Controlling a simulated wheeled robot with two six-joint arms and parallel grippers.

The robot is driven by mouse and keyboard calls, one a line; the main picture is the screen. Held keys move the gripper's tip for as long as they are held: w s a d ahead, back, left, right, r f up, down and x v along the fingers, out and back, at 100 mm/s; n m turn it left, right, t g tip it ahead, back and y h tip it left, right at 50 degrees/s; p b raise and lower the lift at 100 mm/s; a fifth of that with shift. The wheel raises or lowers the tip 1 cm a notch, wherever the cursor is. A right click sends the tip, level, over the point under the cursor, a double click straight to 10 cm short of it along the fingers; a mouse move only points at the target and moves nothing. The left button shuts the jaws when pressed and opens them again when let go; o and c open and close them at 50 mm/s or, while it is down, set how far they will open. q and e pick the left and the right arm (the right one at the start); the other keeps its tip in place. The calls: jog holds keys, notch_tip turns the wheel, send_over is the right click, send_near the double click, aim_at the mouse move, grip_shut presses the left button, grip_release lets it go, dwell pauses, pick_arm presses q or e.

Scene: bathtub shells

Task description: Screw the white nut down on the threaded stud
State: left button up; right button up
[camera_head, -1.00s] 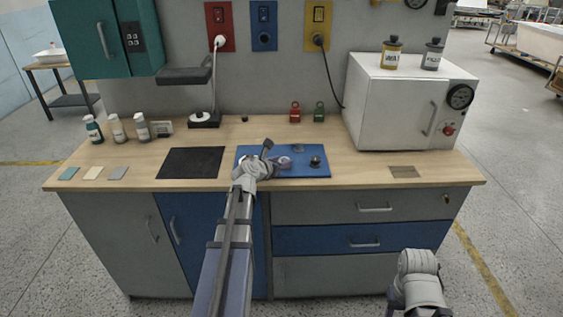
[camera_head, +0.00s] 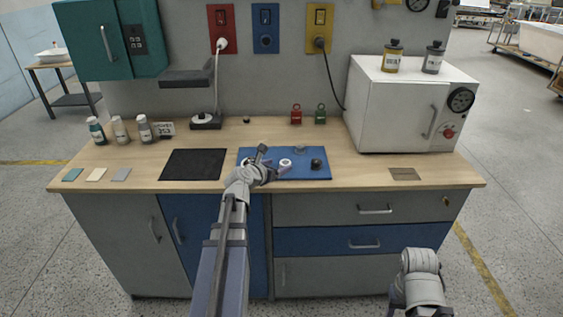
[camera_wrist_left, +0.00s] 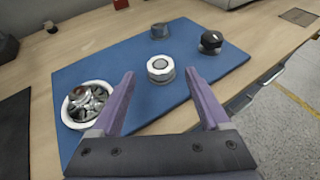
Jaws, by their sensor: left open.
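The white nut (camera_head: 285,163) is on the blue mat (camera_head: 315,174), upright, with a round grey centre. In the left wrist view the nut (camera_wrist_left: 161,75) is around or on top of a grey metal piece that looks like the stud (camera_wrist_left: 160,64); how far down it sits I cannot tell. My left gripper (camera_head: 270,166) is open and empty, low over the mat just left of the nut. In the left wrist view its two fingers (camera_wrist_left: 160,82) point toward the nut, one on each side of the line to it, apparently not touching it. Only my right arm's links show at the lower right.
On the mat, a white bowl (camera_wrist_left: 64,112) with metal pieces lies left, a grey cylinder (camera_wrist_left: 160,31) behind, and a black knob (camera_wrist_left: 211,42) to the right. A black pad (camera_head: 194,165) lies left of the mat. The white oven-like box (camera_head: 400,105) stands at the right.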

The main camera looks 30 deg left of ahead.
pick_arm(q)
jog(key=p+v, duration=0.1)
jog(key=v, duration=0.2)
jog(key=shift+s+d+r, duration=0.1)
jog(key=shift+s+r, duration=0.1)
jog(key=shift+s, duration=0.05)
jog(key=shift+f, duration=0.1)
